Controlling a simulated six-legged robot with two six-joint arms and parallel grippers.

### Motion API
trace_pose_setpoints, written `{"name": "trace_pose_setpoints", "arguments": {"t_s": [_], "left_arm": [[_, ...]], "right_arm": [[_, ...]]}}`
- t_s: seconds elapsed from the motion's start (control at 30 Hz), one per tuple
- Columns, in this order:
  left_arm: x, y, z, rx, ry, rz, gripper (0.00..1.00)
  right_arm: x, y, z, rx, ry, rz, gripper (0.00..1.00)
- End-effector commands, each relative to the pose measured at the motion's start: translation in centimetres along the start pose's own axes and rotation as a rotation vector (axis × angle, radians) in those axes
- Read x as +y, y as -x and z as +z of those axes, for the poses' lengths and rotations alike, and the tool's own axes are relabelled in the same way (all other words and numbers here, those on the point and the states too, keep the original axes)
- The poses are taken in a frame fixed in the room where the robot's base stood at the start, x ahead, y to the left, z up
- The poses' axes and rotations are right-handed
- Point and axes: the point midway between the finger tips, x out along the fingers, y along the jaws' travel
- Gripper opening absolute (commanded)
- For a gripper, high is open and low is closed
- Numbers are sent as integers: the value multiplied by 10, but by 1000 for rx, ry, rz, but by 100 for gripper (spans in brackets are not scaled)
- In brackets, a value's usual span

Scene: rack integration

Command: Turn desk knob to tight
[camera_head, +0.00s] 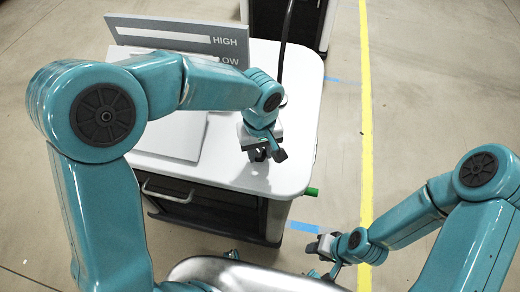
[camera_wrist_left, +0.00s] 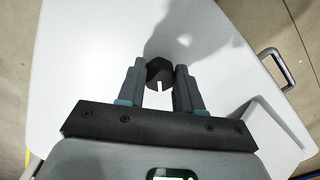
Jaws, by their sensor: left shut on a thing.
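The desk knob (camera_wrist_left: 160,71) is black with a white mark, and it sits on the white desk top (camera_head: 285,178). In the left wrist view it lies between the fingertips of my left gripper (camera_wrist_left: 160,78), which is shut on it. In the head view my left gripper (camera_head: 262,152) points down at the desk near its front right corner and mostly hides the knob. My right gripper (camera_head: 322,256) is low at the right, off the desk and away from the knob; its finger opening is too small to tell.
A grey sign (camera_head: 180,36) reading HIGH and LOW stands at the desk's back. A flat pale panel (camera_head: 172,136) lies left of my left gripper. A dark cable (camera_head: 285,45) rises behind. A green piece (camera_head: 310,191) sticks out at the desk's right side. A drawer handle (camera_head: 166,191) is in front.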

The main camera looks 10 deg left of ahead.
Motion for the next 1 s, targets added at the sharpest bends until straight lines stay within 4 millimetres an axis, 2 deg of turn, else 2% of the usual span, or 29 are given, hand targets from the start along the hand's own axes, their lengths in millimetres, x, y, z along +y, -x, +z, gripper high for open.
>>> {"name": "trace_pose_setpoints", "arguments": {"t_s": [1.0], "left_arm": [[-2,2,-3,8,-958,1,4]], "right_arm": [[-2,6,0,0,0,0,40]]}}
